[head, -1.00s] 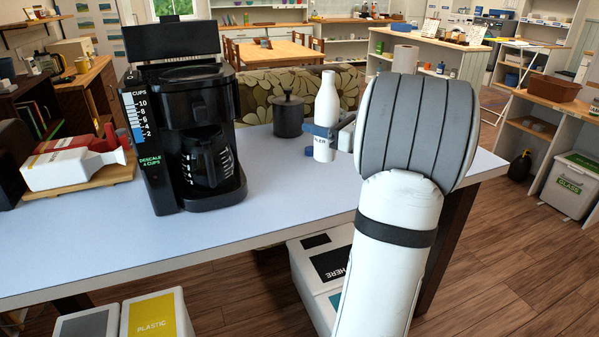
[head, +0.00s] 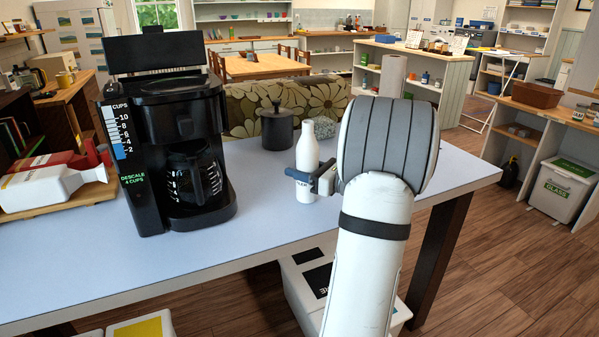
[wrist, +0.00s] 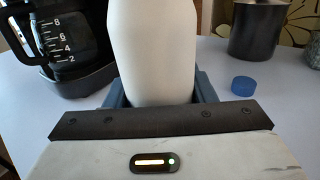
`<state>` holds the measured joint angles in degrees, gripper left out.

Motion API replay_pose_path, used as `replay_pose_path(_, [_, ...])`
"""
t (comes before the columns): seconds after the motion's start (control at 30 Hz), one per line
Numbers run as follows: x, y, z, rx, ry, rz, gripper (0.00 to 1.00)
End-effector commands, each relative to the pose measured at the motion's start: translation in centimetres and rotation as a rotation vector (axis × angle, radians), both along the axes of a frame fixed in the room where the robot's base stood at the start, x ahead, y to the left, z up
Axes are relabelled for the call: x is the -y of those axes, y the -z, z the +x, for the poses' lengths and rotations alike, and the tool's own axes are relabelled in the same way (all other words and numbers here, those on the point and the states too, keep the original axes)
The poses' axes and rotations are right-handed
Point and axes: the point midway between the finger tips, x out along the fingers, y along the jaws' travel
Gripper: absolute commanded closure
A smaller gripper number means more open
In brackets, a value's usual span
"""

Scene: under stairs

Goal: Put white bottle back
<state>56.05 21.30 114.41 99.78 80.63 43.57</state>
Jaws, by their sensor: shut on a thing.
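The white bottle (head: 307,158) is upright, with dark lettering low on its side, right of the coffee maker. My gripper (head: 309,174) is shut around its lower body. The bottle's base is at or just above the blue-grey tabletop; I cannot tell if it touches. In the wrist view the bottle (wrist: 153,50) stands between the blue fingers, its top cut off by the frame and its base hidden by my gripper. A blue cap (wrist: 243,84) lies on the table to the right of the bottle in that view.
The black coffee maker (head: 170,130) stands left of the bottle. A dark lidded pot (head: 277,128) and a speckled grey-green object (head: 323,128) are behind it. A wooden board (head: 60,205) at the left bears a white and a red container. The table (head: 270,215) is clear in front.

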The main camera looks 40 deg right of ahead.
Motion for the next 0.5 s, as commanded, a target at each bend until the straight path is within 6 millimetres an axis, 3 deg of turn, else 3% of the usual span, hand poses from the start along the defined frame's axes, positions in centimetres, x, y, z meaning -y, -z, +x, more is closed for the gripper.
replay_pose_path(0.3, [0.04,0.29,-0.03,0.001,0.000,-0.001,1.00])
replay_pose_path(0.33, [0.05,0.24,-0.04,0.002,0.001,-0.002,0.48])
replay_pose_path(0.5, [0.05,0.18,-0.03,0.001,0.001,-0.002,0.35])
